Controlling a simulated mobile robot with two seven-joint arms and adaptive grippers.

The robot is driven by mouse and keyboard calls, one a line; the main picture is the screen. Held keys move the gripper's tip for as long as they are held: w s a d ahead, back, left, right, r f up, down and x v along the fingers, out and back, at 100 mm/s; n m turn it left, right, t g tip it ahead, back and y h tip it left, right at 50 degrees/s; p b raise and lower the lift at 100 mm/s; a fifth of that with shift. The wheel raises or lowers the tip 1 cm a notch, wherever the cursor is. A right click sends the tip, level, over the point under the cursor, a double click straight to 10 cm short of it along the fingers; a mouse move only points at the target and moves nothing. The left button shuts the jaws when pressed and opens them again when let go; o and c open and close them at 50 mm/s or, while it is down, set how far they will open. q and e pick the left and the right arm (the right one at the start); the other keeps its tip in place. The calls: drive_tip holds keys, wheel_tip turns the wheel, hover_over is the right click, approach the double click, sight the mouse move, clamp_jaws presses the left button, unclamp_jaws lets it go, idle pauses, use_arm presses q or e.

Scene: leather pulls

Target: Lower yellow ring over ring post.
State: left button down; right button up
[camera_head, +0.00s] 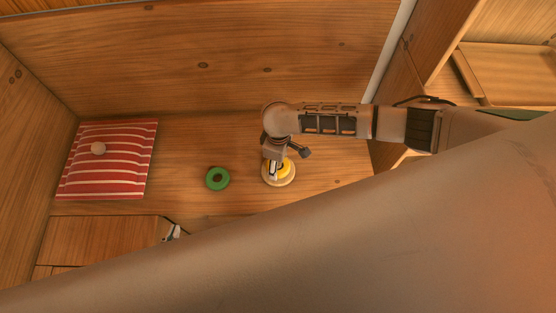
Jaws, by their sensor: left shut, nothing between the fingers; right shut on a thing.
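The yellow ring (285,169) is at the pale round base of the ring post (281,184), right of the middle. My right gripper (273,172) points down and is shut on the ring's left side. The upright of the post is hidden, so I cannot tell whether the ring is around it or just above the base. My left gripper (172,234) shows only as a small part at the lower left, beyond my large arm link. It is shut and empty, away from the post.
A wooden wall (210,65) stands behind. My arm link covers the lower right.

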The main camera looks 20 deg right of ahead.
drive_tip(key=shift+f, duration=0.25)
drive_tip(key=o, duration=1.2)
drive_tip(key=shift+c, duration=0.2)
drive_tip(key=shift+r, duration=0.15)
wheel_tip(320, 180, up, 12)
drive_tip(key=shift+f, duration=0.1)
